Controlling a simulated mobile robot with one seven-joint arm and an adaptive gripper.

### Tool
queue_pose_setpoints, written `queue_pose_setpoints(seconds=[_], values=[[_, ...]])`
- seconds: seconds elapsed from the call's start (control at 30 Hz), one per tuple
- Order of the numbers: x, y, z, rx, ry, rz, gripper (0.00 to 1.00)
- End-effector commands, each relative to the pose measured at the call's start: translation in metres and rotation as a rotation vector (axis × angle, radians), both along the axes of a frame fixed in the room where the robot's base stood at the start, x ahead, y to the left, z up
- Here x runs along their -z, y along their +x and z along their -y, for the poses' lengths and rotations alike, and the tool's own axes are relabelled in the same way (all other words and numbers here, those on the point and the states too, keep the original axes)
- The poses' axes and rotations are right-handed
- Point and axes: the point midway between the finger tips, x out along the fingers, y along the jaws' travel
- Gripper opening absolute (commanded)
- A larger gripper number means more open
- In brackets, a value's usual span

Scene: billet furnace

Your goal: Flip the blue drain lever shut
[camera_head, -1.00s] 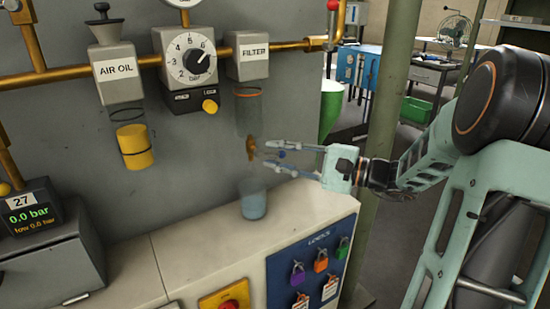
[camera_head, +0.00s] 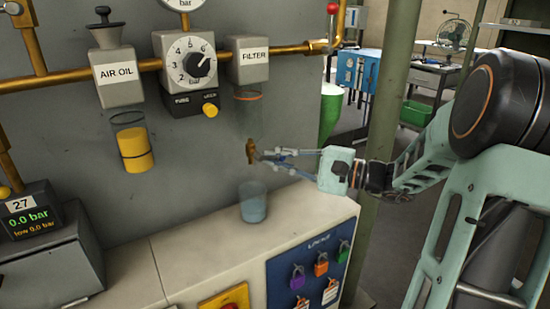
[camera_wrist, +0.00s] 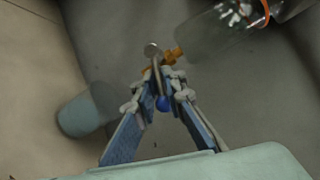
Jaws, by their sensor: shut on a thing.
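The filter bowl (camera_head: 248,118) is clear with an orange ring and hangs under the FILTER block (camera_head: 249,62). A brass drain valve (camera_head: 250,151) is at its bottom; it also shows in the wrist view (camera_wrist: 173,56). My gripper (camera_head: 262,156) reaches in from the right beside the valve. In the wrist view, its fingertips (camera_wrist: 160,74) are closed together at the lever, just by the brass valve. The lever's blue knob (camera_wrist: 163,103) shows between the fingers, behind the tips. The rest of the lever is mostly hidden by the fingers.
A clear bluish cup (camera_head: 253,203) stands on the pale bench top (camera_head: 190,245) below the valve. The AIR OIL unit (camera_head: 118,75) and regulator (camera_head: 189,60) are to the left. A lock board (camera_head: 310,270) with several padlocks is on the bench front.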

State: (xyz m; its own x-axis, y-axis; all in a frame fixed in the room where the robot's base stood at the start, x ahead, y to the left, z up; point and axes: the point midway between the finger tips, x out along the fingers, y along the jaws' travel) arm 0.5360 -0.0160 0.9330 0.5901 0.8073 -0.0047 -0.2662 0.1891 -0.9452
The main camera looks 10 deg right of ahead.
Motion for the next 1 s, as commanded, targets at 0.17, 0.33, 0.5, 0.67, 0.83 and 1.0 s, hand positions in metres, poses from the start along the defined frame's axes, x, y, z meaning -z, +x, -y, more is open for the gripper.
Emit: queue_pose_setpoints(seconds=[0.17,0.33,0.5,0.67,0.83,1.0], values=[[-0.0072,0.0009,0.0012,0.002,-0.137,0.044,0.00],[-0.0102,0.0009,0.0016,0.001,-0.247,0.081,0.00],[-0.0114,0.0013,0.0032,0.006,-0.276,0.089,0.00],[-0.0118,0.0015,0.0035,0.006,-0.276,0.090,0.00],[-0.0120,0.0015,0.0035,0.005,-0.274,0.090,0.22],[-0.0117,0.0011,0.0027,0.003,-0.273,0.089,0.24]])
